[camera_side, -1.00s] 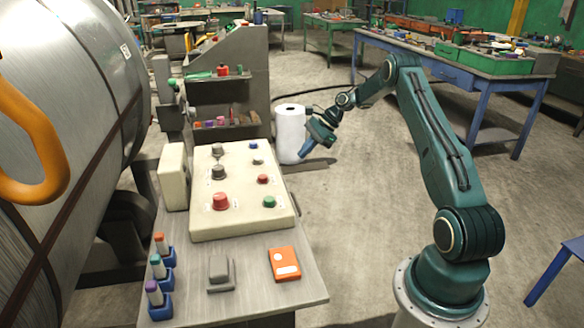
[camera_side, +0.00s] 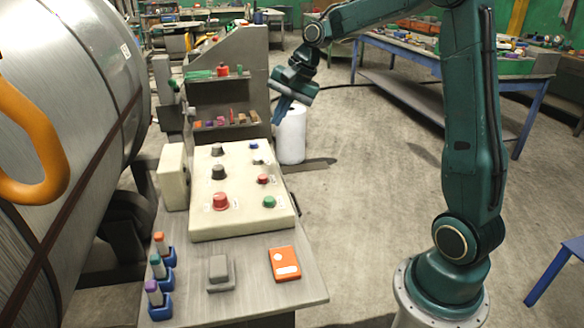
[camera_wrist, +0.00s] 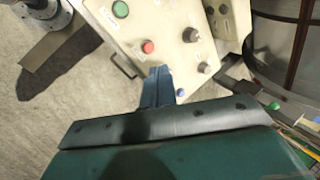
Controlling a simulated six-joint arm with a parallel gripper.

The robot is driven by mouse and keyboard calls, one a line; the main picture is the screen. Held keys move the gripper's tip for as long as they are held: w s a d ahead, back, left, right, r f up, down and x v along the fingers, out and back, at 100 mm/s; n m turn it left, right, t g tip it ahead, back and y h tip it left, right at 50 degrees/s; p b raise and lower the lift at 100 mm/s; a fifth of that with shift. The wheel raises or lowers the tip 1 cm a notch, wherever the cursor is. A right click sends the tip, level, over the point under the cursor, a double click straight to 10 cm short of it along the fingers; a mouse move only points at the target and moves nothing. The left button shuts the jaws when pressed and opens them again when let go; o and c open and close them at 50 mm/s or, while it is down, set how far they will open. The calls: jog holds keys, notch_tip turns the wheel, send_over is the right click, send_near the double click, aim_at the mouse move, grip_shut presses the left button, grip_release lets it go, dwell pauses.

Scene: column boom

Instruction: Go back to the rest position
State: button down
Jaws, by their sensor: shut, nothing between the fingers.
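My gripper (camera_side: 281,108) hangs in the air in the side view, in front of the white roll and beyond the far right corner of the cream control box (camera_side: 236,221). Its blue fingers are shut with nothing between them and point down. In the wrist view my gripper (camera_wrist: 157,84) shows as blue fingers over the cream control box (camera_wrist: 144,19), which has a red button (camera_wrist: 148,47), a green button (camera_wrist: 120,9) and dark knobs. No contact between my gripper and the box is visible.
The grey bench (camera_side: 240,291) carries an orange device (camera_side: 285,263), a grey switch block (camera_side: 220,272) and several marker-like items in blue holders (camera_side: 158,300). A white roll (camera_side: 291,145) stands behind. A large metal drum (camera_side: 70,110) fills the left. Floor is clear between bench and my base.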

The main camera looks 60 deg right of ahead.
jog(key=s+a+r+n+h, duration=0.1)
jog(key=s+a+r+n, duration=0.3)
jog(key=s, duration=0.3)
jog(key=s+a+r+n+h, duration=0.1)
jog(key=s+a+r+n, duration=0.15)
jog(key=s+a, duration=0.35)
jog(key=s+a+f+n, duration=0.1)
jog(key=s+n, duration=0.2)
jog(key=s, duration=0.3)
jog(key=s+a+f+n+t, duration=0.1)
jog(key=s+a+f+n, duration=0.1)
jog(key=s, duration=0.5)
jog(key=shift+s+f+n, duration=0.2)
jog(key=shift+f+n, duration=0.1)
jog(key=shift+n, duration=0.45)
